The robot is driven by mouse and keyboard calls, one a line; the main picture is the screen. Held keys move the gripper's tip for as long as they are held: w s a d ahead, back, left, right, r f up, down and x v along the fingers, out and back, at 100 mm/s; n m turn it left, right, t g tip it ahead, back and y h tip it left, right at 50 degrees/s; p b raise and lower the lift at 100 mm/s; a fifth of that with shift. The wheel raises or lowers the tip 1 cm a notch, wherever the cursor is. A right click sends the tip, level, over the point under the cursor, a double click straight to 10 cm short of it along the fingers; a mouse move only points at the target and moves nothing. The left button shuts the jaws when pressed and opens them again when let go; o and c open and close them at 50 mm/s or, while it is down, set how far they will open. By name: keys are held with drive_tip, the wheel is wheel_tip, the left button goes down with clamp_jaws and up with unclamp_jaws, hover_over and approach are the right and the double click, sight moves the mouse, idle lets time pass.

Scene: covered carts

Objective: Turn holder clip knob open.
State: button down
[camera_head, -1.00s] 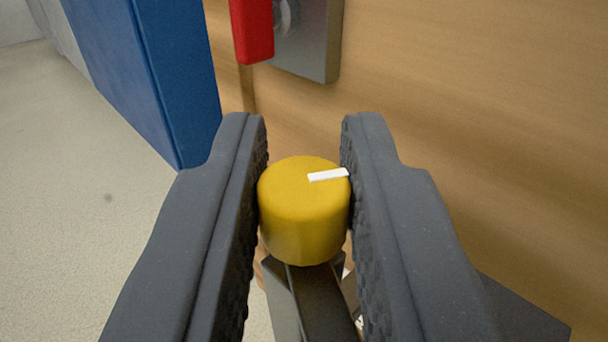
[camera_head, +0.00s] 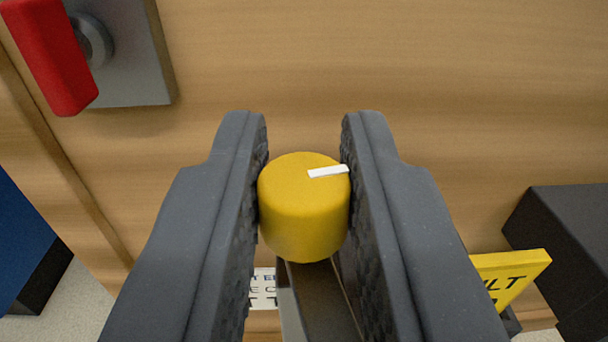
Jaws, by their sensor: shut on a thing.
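The yellow knob (camera_head: 300,215) is a short round cylinder with a white pointer mark on its top, and the mark points to the right. My gripper (camera_head: 305,200) is shut on the knob, with one dark grey ridged finger against its left side and one against its right. Below the knob is a dark metal holder part (camera_head: 322,300), partly hidden by the fingers.
A wooden panel (camera_head: 420,90) fills the background. A red handle (camera_head: 48,55) on a grey metal plate (camera_head: 130,60) is at upper left. A blue block (camera_head: 20,240) is at left. A yellow lettered tag (camera_head: 510,275) and a dark box (camera_head: 575,250) are at right. A white lettered label (camera_head: 262,288) sits below.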

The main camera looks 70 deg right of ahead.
drive_tip(key=shift+s+d+f+m+g+b, duration=0.1)
drive_tip(key=shift+m+g+b, duration=0.25)
drive_tip(key=shift+g, duration=0.2)
drive_tip(key=shift+d+m+g+b, duration=0.1)
drive_tip(key=shift+m+g+b, duration=0.25)
drive_tip(key=shift+g, duration=0.2)
drive_tip(key=shift+g+h, duration=0.3)
drive_tip(key=c, duration=1.4)
unclamp_jaws()
drive_tip(key=shift+o, duration=0.2)
drive_tip(key=shift+a, duration=0.1)
drive_tip(key=shift+a, duration=0.2)
drive_tip(key=s+a+b, duration=0.1)
drive_tip(key=s+a, duration=0.1)
drive_tip(key=a, duration=1.1)
